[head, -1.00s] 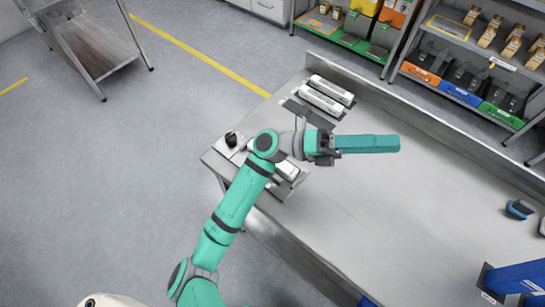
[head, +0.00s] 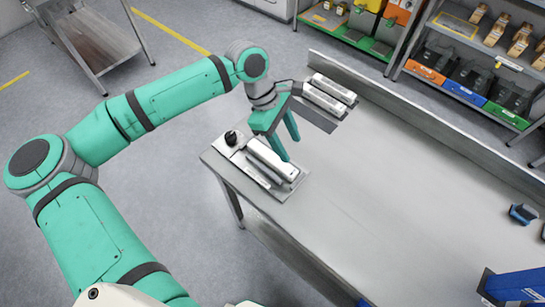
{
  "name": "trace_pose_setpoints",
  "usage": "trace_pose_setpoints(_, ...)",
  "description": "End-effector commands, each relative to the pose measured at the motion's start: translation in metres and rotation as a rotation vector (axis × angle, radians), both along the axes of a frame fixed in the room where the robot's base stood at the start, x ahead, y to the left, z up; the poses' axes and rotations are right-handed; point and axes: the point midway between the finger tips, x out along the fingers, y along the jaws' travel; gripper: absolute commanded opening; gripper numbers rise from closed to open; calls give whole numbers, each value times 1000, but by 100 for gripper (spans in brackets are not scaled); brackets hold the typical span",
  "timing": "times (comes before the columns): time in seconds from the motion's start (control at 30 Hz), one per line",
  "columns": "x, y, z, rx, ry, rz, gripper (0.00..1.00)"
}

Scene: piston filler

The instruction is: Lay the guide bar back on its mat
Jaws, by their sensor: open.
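My gripper (head: 290,150) points down at the far left end of the steel bench, its two teal fingers apart with nothing seen between them. A silver-white bar (head: 271,159) lies on a grey base plate (head: 287,191) beside a black knob (head: 231,138). The fingers are just behind and over the right part of this bar; I cannot tell whether they touch it. A dark grey flat mat (head: 319,119) lies behind the gripper, its bare right part visible and its left part hidden by my wrist. Two similar silver bars (head: 333,86) and (head: 324,101) lie side by side beyond it.
The steel bench (head: 390,200) is clear through its middle, with a raised back edge. A blue-grey device (head: 523,214) and a blue object (head: 515,284) are at the right. Shelves with bins (head: 465,87) stand behind. A steel cart (head: 97,45) stands at upper left.

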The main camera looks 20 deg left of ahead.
Motion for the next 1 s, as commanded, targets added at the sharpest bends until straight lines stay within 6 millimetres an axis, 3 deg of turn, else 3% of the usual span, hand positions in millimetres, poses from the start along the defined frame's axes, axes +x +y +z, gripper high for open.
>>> trace_pose_setpoints(0.1,4,45,11,178,-42,-98,48)
trace_pose_setpoints(0.2,7,74,21,290,-60,-168,48)
trace_pose_setpoints(0.33,9,97,32,381,-69,-226,48)
trace_pose_setpoints(0.53,10,104,29,413,-71,-251,48)
trace_pose_setpoints(0.83,10,102,-12,409,-71,-251,48)
trace_pose_setpoints(1.0,10,103,-24,410,-71,-250,48)
